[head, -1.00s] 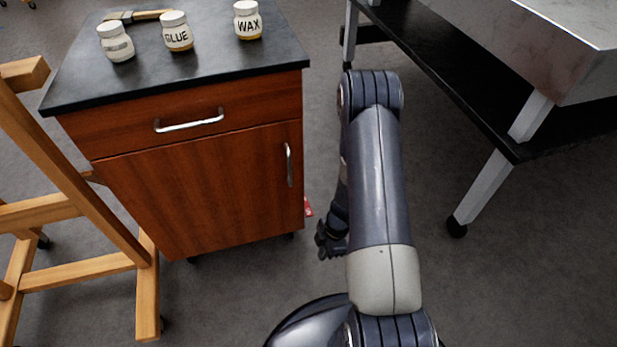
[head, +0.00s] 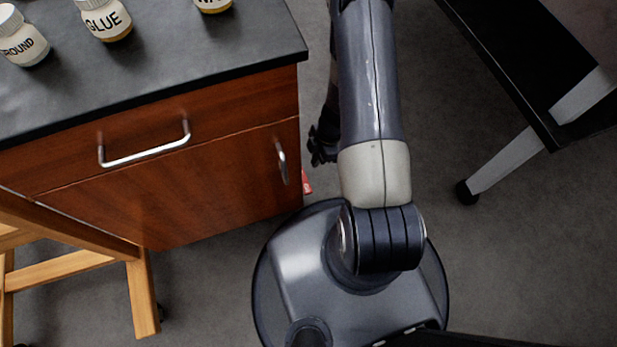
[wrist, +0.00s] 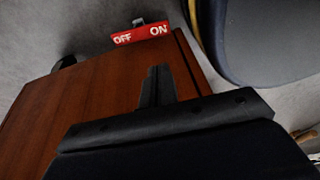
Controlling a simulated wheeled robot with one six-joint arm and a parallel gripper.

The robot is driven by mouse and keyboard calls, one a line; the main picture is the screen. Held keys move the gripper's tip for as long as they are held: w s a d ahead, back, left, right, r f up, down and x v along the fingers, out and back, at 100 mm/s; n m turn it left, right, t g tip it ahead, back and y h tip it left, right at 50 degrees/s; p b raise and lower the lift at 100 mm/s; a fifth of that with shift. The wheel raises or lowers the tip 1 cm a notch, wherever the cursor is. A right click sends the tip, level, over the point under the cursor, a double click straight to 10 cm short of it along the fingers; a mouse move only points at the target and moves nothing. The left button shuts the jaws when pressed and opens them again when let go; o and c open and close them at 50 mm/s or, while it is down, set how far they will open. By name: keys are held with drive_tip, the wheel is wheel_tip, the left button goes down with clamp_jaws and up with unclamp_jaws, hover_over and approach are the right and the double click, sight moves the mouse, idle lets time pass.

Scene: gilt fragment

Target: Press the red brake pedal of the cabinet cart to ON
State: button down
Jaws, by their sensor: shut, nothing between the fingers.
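The cabinet cart (head: 210,190) is wooden with a black top and stands left of my arm in the head view. Its red brake pedal (head: 306,183) shows as a small red piece low at the cart's right side. In the wrist view the red pedal (wrist: 141,34) is larger, with OFF at its left end and ON at its right end. My gripper (wrist: 157,75) is shut and empty, its fingertips below the pedal in the wrist picture and apart from it. In the head view my gripper (head: 318,152) hangs beside the cart's right side, partly hidden by my arm.
Labelled jars (head: 104,18) stand on the cart top. A wooden easel (head: 143,295) stands at the lower left. A table with a black shelf (head: 520,70) and a wheeled leg (head: 505,162) is at the right. Grey floor is open between my arm and that leg.

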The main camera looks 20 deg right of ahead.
drive_tip(key=b, duration=0.9)
hover_over(306, 188)
drive_tip(key=d, duration=0.1)
wheel_tip(306, 188, down, 12)
drive_tip(key=shift+w+r, duration=0.15)
drive_tip(key=shift+s+f+b, duration=0.2)
drive_tip(key=shift+f+b, duration=0.25)
drive_tip(key=shift+f, duration=0.45)
